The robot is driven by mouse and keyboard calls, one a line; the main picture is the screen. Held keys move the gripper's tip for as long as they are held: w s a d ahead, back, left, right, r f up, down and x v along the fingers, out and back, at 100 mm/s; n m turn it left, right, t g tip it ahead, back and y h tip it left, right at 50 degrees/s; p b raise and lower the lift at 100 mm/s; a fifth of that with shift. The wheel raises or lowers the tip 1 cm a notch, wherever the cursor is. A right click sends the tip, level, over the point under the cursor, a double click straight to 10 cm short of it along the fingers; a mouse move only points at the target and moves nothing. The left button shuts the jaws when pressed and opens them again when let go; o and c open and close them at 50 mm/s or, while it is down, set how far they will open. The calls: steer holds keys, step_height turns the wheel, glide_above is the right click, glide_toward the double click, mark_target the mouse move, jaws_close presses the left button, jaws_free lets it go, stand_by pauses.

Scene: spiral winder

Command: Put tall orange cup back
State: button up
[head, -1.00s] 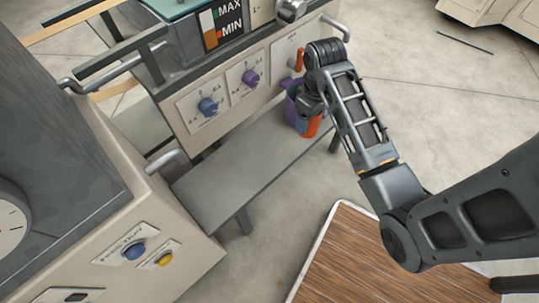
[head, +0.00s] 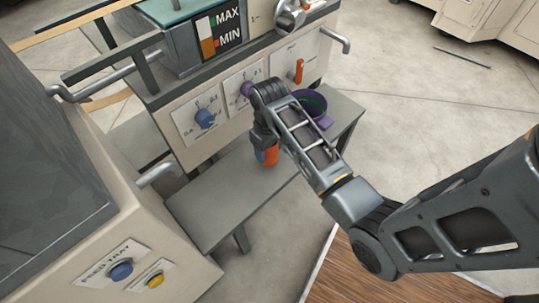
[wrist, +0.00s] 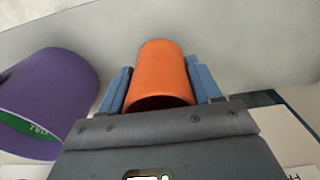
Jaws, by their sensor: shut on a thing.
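The tall orange cup (wrist: 160,72) is between the two fingers of my gripper (wrist: 161,88) in the wrist view. My gripper is shut on it, with a blue finger on each side. In the head view the lower part of the orange cup (head: 267,156) shows below my wrist, over the grey bench. I cannot tell whether it touches the bench.
A purple container (head: 318,112) with green inside stands on the bench (head: 220,195), right of my wrist; it also shows at left in the wrist view (wrist: 50,95). The machine panel with a blue knob (head: 205,119) and orange lever (head: 299,70) rises behind. The bench's left part is clear.

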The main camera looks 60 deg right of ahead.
mark_target(269, 155)
steer(key=shift+f+b, duration=0.4)
steer(key=shift+f, duration=1.3)
steer(key=shift+f, duration=0.1)
steer(key=o, duration=1.2)
steer(key=shift+c, duration=0.2)
